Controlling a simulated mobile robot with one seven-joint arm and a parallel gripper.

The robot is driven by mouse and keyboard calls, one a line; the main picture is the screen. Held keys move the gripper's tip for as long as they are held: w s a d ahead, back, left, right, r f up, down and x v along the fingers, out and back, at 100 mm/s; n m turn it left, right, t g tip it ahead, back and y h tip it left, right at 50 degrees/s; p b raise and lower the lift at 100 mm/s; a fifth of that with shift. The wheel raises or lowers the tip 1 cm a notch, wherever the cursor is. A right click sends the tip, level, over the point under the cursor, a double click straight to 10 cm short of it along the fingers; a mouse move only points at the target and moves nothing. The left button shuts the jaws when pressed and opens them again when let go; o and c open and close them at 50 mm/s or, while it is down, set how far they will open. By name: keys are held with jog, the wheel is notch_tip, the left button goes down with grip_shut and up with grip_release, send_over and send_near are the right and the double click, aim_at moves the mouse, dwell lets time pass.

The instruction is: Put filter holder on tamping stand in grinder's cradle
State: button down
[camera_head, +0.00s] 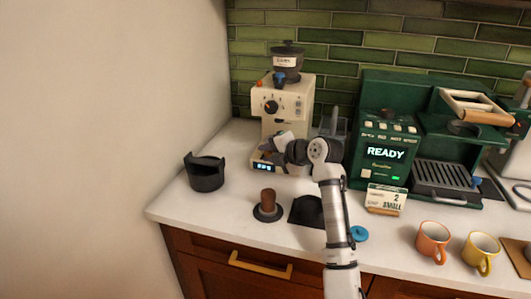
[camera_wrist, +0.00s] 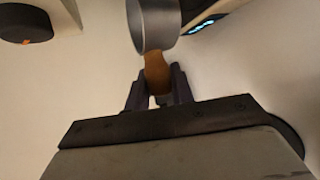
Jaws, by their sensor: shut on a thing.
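The cream grinder (camera_head: 289,100) stands against the tiled wall, with a dark hopper on top and a lit display low on its front. My gripper (camera_wrist: 157,84) is shut on the brown handle of the filter holder (camera_wrist: 157,25), whose grey metal basket points away from the jaws. In the head view my gripper (camera_head: 274,146) is at the grinder's lower front; my wrist hides most of the holder and the cradle. I cannot tell whether the holder touches the cradle. A black notched cup (camera_head: 206,174), which looks like the tamping stand, is at the left and appears empty.
A brown-handled tamper (camera_head: 268,203) and a black mat (camera_head: 307,211) lie on the white counter in front. The green coffee machine (camera_head: 386,143) reads READY at right. A small sign (camera_head: 385,198), an orange mug (camera_head: 433,242) and a yellow mug (camera_head: 481,251) stand right.

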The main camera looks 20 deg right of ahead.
jog(key=w+d, duration=0.1)
jog(key=w+d+p, duration=0.1)
jog(key=w, duration=0.1)
jog(key=w+d+p, duration=0.1)
jog(key=shift+w+d+r, duration=0.1)
jog(key=shift+w, duration=0.25)
jog(key=shift+f+b, duration=0.55)
jog(key=shift+f, duration=0.2)
jog(key=shift+f+b, duration=0.5)
jog(key=shift+b, duration=0.05)
jog(key=shift+b, duration=0.55)
jog(key=shift+s+f+b, duration=0.15)
jog(key=shift+f+b, duration=0.35)
dwell(0.4)
jog(key=c, duration=1.3)
grip_release()
jog(key=shift+o, duration=0.9)
jog(key=shift+f, duration=0.1)
